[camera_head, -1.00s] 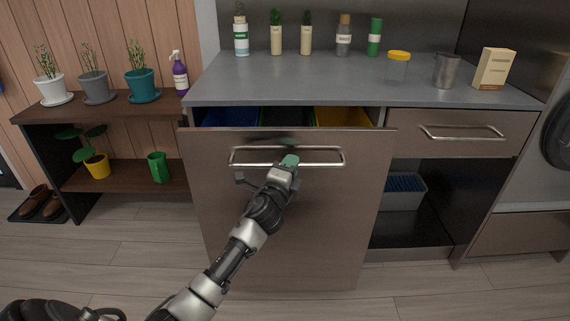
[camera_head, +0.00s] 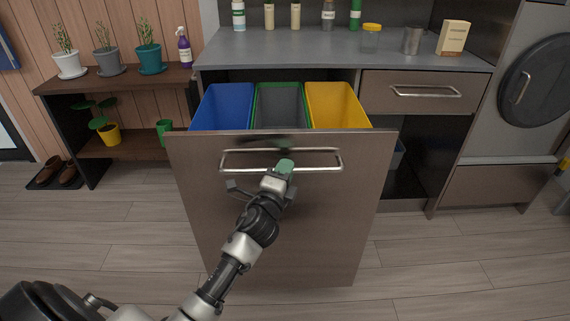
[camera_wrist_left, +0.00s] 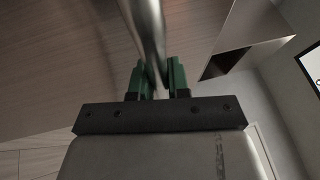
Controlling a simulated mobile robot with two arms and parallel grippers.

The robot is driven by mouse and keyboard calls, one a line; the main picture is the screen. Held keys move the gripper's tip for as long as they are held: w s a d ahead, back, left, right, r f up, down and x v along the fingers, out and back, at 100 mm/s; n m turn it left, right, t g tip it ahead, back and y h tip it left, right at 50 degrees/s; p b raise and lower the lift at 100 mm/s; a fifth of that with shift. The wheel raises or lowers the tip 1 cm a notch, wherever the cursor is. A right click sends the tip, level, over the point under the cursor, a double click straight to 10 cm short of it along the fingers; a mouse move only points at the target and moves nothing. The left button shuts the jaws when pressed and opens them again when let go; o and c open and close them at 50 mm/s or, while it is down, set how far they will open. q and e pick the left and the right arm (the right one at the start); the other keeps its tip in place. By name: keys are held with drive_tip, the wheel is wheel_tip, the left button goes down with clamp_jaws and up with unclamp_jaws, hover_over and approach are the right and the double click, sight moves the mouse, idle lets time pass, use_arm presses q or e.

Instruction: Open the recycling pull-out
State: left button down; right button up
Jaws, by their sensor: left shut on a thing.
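The recycling pull-out (camera_head: 285,230) is a tall brown front that stands well out from the counter. Behind its front are a blue bin (camera_head: 224,104), a grey bin with a green rim (camera_head: 279,104) and a yellow bin (camera_head: 337,104), all showing open tops. A metal bar handle (camera_head: 236,158) runs across the upper front. In the left wrist view the handle bar (camera_wrist_left: 143,30) passes between the green fingertips (camera_wrist_left: 157,78). My right gripper is in neither view.
A shut drawer (camera_head: 425,91) and an open bay are right of the pull-out. The grey counter (camera_head: 300,48) holds bottles, a jar and a box. A plant shelf (camera_head: 110,80) stands at left. The floor (camera_head: 440,270) in front is clear.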

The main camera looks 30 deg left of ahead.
use_arm(q)
drive_tip(key=shift+s+d+f, duration=0.1)
drive_tip(key=shift+s+d, duration=0.15)
drive_tip(key=shift+s, duration=0.25)
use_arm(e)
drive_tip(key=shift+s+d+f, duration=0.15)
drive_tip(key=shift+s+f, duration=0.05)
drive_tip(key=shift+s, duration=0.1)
use_arm(q)
drive_tip(key=c, duration=1.1)
unclamp_jaws()
drive_tip(key=v, duration=1)
drive_tip(key=shift+s+b, duration=0.3)
drive_tip(key=shift+s, duration=0.1)
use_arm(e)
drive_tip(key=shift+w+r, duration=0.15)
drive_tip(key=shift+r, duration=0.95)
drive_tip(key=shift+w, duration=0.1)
